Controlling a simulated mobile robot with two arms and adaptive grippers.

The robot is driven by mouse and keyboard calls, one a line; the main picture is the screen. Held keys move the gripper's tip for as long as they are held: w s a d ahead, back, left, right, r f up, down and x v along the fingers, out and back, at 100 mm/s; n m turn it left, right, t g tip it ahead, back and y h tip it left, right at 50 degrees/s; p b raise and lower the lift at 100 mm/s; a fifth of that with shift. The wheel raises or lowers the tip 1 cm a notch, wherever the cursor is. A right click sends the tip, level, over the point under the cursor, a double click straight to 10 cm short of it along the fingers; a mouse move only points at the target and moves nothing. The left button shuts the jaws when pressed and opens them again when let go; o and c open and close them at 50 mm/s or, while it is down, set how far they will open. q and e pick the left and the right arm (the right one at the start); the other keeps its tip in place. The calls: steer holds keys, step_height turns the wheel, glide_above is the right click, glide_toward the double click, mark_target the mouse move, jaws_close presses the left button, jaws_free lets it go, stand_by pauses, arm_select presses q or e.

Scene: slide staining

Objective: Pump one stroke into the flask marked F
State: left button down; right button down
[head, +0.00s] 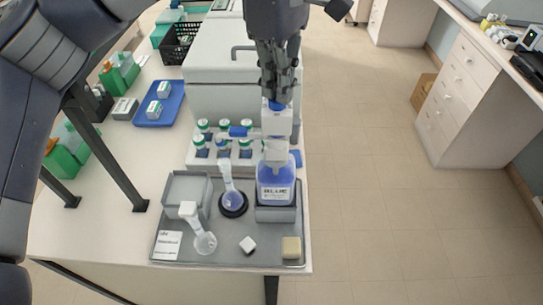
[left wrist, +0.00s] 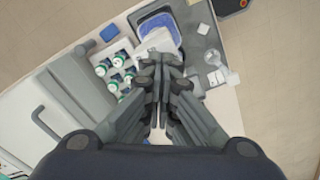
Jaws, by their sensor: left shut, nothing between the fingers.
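A bottle labelled BLUE (head: 276,188), holding blue liquid, stands in a grey holder on the tray, with a white pump head (head: 277,124) on top. A flask with some blue liquid (head: 233,201) stands in a dark ring, left of the bottle. No F mark is readable. My right gripper is not in view.
A grey tray (head: 225,255) carries a grey box (head: 187,190), a white cube (head: 247,244) and a yellowish block (head: 291,248). A rack of green-capped bottles (head: 203,160) and a large white machine (head: 215,75) stand behind. Floor is clear at right.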

arm_select(q)
steer(key=shift+r+p, duration=1.9)
steer(key=shift+r, duration=0.7)
step_height(320, 180, up, 5)
steer(key=p, duration=0.4)
